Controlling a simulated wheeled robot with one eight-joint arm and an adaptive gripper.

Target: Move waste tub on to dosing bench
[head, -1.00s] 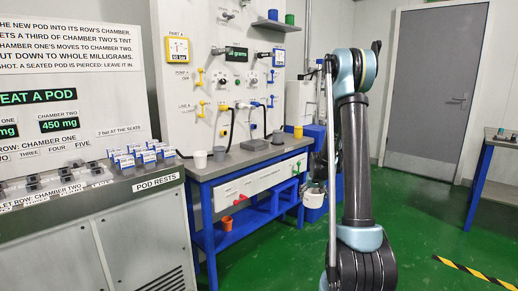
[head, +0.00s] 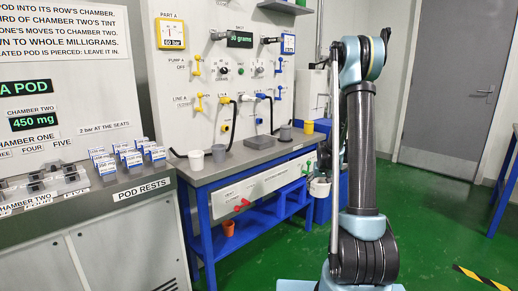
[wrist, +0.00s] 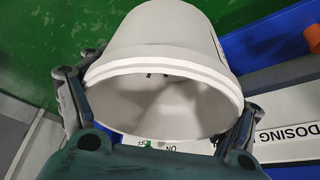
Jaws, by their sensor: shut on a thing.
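The white waste tub (wrist: 160,100) fills the middle of the wrist view, its open mouth facing the camera. My gripper (wrist: 157,92) is shut on it, with one finger at each side of its rim. In the head view the tub (head: 320,187) hangs beside the right end of the dosing bench (head: 262,156), below the level of its grey top and apart from it. My arm hides the gripper in that view. The bench's front label shows upside down at the right of the wrist view.
Cables hang from the wall panel (head: 235,65) behind. An orange cup (head: 228,228) sits on the lower blue shelf. Pod boxes (head: 130,158) stand on the left counter.

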